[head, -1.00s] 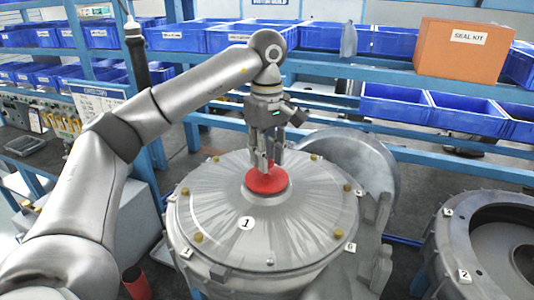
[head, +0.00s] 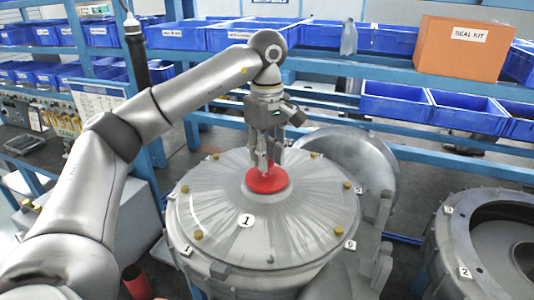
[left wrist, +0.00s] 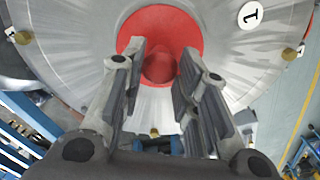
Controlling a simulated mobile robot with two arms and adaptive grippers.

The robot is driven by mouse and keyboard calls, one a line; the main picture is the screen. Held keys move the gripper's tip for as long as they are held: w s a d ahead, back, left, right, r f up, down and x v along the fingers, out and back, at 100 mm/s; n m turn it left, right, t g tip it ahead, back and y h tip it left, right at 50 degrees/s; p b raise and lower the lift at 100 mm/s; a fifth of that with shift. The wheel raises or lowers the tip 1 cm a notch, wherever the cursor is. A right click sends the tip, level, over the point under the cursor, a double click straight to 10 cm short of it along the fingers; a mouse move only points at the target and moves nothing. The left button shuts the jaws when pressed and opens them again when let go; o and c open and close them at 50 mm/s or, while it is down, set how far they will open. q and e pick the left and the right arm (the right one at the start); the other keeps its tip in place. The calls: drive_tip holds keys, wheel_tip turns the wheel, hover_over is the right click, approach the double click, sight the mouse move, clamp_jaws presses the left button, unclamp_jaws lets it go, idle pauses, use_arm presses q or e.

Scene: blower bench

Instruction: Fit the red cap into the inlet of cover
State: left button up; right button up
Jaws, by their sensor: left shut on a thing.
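The red cap (head: 266,180) is at the middle of the grey cover (head: 310,225), at its round inlet. It looks level, and its rim hides the opening, so how deep it sits cannot be told. My left gripper (head: 267,164) points down over the cover and is shut on the cap's raised knob. In the left wrist view the fingers (left wrist: 158,75) stand on both sides of the red knob, with the cap's disc (left wrist: 145,22) beyond. The cover bears a label "1". My right gripper is not in view.
An open round housing (head: 492,240) labelled "2" stands at the right. A grey disc (head: 350,165) stands behind the cover. Blue shelves with bins (head: 395,104) and an orange seal kit box (head: 463,50) are at the back. A red cylinder (head: 137,282) is at the lower left.

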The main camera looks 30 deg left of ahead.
use_arm(q)
drive_tip(key=o, duration=1.1)
drive_tip(key=shift+r, duration=5.95)
